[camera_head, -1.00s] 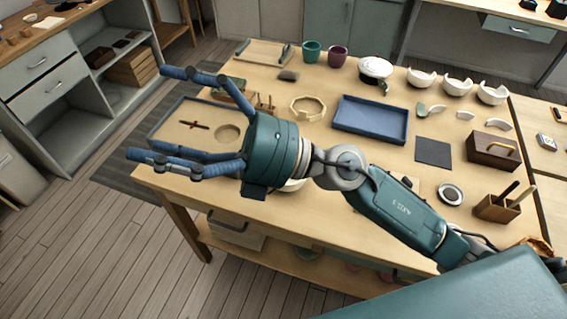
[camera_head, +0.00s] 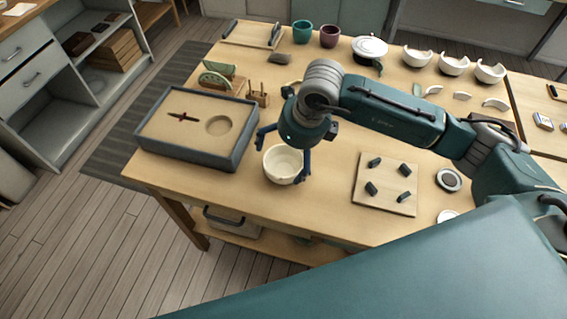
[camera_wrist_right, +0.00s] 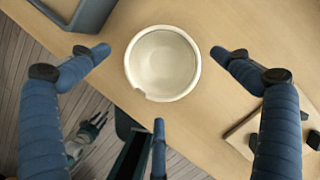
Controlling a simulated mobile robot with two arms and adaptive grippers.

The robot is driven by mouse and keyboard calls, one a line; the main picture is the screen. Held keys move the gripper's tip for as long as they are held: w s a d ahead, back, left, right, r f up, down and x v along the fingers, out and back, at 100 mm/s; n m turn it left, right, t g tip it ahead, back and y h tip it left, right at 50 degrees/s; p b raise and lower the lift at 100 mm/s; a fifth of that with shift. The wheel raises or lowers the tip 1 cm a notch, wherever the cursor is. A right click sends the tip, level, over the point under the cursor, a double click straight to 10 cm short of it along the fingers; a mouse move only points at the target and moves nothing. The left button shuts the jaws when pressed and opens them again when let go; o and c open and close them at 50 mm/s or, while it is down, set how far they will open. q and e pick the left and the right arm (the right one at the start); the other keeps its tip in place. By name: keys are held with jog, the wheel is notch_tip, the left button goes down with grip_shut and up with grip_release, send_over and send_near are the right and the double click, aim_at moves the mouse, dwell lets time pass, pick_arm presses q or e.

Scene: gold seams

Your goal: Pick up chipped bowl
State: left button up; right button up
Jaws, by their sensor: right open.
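A cream-white bowl (camera_head: 283,166) stands upright near the front edge of the wooden table. The right wrist view shows the bowl (camera_wrist_right: 163,63) from above, empty, with a small notch in its lower-left rim. My right gripper (camera_head: 282,156) points down over it, open, with blue fingers on either side of the bowl. In the right wrist view my right gripper (camera_wrist_right: 160,56) has its side fingertips left and right of the rim, apart from it, and a third finger below.
A grey sand tray (camera_head: 190,160) lies left of the bowl. A wooden board (camera_head: 372,206) with several dark blocks lies to its right. More broken white bowls (camera_head: 453,64) stand at the back right, with shards before them. My right arm hides part of the middle.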

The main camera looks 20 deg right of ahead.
aim_at(280, 168)
jog(key=shift+w+a+f+p, duration=0.1)
jog(key=shift+f+p, duration=0.4)
jog(key=shift+f, duration=0.15)
jog(key=p+x, duration=0.1)
jog(key=x, duration=0.2)
jog(key=shift+w+f, duration=0.15)
jog(key=shift+f, duration=0.1)
jog(key=shift+w+f, duration=0.1)
jog(key=shift+f, duration=0.2)
jog(key=c, duration=0.9)
